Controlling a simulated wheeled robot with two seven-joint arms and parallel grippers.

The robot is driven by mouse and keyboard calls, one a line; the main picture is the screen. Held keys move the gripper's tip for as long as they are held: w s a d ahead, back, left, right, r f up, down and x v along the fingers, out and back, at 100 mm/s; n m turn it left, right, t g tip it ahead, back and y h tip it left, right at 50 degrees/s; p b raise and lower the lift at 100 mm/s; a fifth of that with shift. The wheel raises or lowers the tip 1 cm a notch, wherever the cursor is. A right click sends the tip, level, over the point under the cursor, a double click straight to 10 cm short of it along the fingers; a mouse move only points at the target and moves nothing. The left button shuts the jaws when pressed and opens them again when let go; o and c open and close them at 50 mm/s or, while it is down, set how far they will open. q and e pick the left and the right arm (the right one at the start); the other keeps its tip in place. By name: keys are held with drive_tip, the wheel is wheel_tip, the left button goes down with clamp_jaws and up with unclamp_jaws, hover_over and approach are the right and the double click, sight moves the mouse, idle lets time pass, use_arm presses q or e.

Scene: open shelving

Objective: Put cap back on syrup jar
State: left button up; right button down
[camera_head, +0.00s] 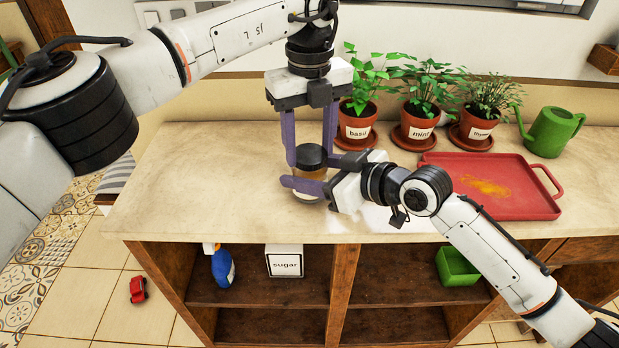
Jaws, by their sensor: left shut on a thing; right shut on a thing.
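The syrup jar (309,173) stands on the counter left of centre, with amber contents and a pale lower part. The black cap (311,155) is at the jar's mouth, level and in line with it. I cannot tell whether it is fully seated. My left gripper (309,158) points down from above, its purple fingers shut on the cap from both sides. My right gripper (308,187) comes in low from the right, its purple fingers shut around the jar's body. The fingers hide part of the jar's lower body.
Potted basil (358,120), mint (419,123) and thyme (482,128) stand on saucers along the back. A red tray (515,207) with a yellow smear and a green watering can (553,132) are at the right. The counter's left side (205,185) is clear. Shelves below hold a sugar box (285,262).

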use_arm(q)
drive_tip(key=m, duration=0.8)
drive_tip(key=shift+m, duration=0.4)
drive_tip(key=m, duration=0.8)
drive_tip(key=shift+m, duration=0.3)
drive_tip(key=m, duration=0.8)
drive_tip(key=shift+m, duration=0.4)
drive_tip(key=m, duration=0.4)
drive_tip(key=shift+f, duration=0.1)
drive_tip(key=m, duration=0.5)
drive_tip(key=o, duration=1.2)
